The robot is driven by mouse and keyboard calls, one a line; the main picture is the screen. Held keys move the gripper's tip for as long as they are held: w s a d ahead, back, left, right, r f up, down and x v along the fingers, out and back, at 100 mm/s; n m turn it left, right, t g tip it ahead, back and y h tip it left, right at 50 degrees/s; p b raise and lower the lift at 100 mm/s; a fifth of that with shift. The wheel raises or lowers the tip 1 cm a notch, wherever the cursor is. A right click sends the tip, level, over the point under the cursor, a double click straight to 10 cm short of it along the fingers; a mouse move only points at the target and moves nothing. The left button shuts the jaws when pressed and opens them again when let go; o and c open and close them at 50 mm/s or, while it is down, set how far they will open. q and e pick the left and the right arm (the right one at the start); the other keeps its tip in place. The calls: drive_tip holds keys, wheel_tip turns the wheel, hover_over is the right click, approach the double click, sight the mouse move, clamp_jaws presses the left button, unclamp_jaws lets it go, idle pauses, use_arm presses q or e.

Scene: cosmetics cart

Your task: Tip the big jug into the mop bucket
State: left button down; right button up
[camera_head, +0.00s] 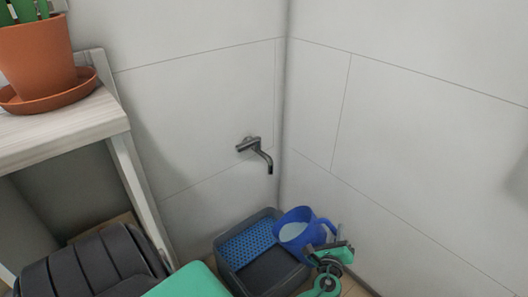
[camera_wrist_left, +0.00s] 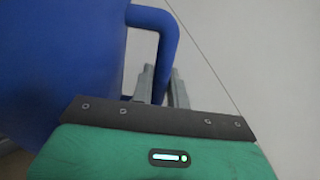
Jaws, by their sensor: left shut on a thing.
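The big jug (camera_head: 312,236) is blue, with a pale blue patch showing at its near side in the head view. It appears at the back right corner of the mop bucket (camera_head: 226,272), a dark grey box with a blue perforated insert. I cannot tell its exact height or tilt. My left gripper (camera_head: 335,242) is shut on the jug's handle, on its right side. In the left wrist view, the jug (camera_wrist_left: 60,65) fills the left, and its handle passes between the grey fingers (camera_wrist_left: 163,88). My right gripper is not in view.
A wall tap (camera_head: 258,150) sticks out above the bucket. Bare walls meet in a corner just behind the jug. At the left, a pale wooden shelf (camera_head: 60,128) carries a plant in a terracotta pot (camera_head: 35,55).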

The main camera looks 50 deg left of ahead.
sight(317, 224)
use_arm(q)
drive_tip(key=shift+s+a+r+n, duration=0.15)
drive_tip(key=shift+a+r+n, duration=0.25)
drive_tip(key=shift+r+n, duration=0.15)
drive_tip(key=shift+s+a+r+n, duration=0.3)
drive_tip(key=shift+a+r+n, duration=0.35)
drive_tip(key=shift+n, duration=0.2)
idle(1.8)
drive_tip(key=shift+s+a+r+n, duration=0.25)
drive_tip(key=shift+a+n, duration=0.15)
drive_tip(key=shift+s+a+r+n, duration=0.2)
drive_tip(key=shift+a+r+n, duration=0.05)
drive_tip(key=shift+a+n, duration=0.15)
idle(1.8)
drive_tip(key=shift+s+a+f+n+b, duration=0.2)
drive_tip(key=shift+s+a+n+b, duration=0.1)
drive_tip(key=shift+a+n, duration=0.15)
drive_tip(key=shift+s+a+f+n+b, duration=0.15)
drive_tip(key=shift+a+f+n+b, duration=0.1)
drive_tip(key=shift+a+n, duration=0.15)
idle(1.3)
